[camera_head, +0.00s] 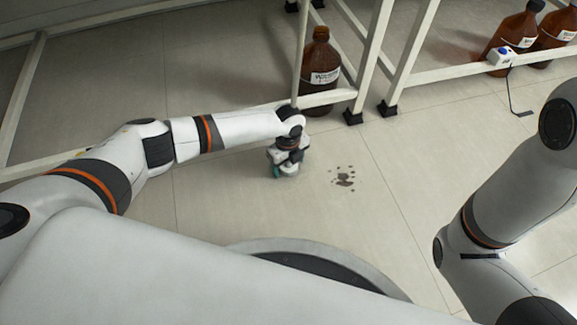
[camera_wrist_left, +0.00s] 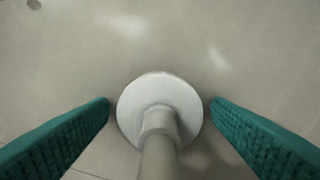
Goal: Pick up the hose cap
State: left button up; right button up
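A white round piece with a narrower neck, which I take for the hose cap (camera_wrist_left: 160,95), shows in the left wrist view, its neck running toward the camera. My left gripper (camera_head: 285,171) is low over the floor in the head view. Its two teal fingers stand open on either side of the cap in the left wrist view (camera_wrist_left: 160,106), with a narrow gap showing on each side. My right gripper is out of view; only part of the right arm shows.
Dark spots (camera_head: 344,180) mark the tiled floor right of the left gripper. A brown bottle (camera_head: 320,72) stands behind it, by a white frame rail (camera_head: 331,97).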

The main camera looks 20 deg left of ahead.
aim_at(288, 164)
pick_arm(q)
jog(key=c, duration=1)
jog(key=shift+o, duration=0.2)
notch_tip(288, 164, up, 10)
jog(key=p, duration=0.8)
jog(key=shift+r, duration=0.1)
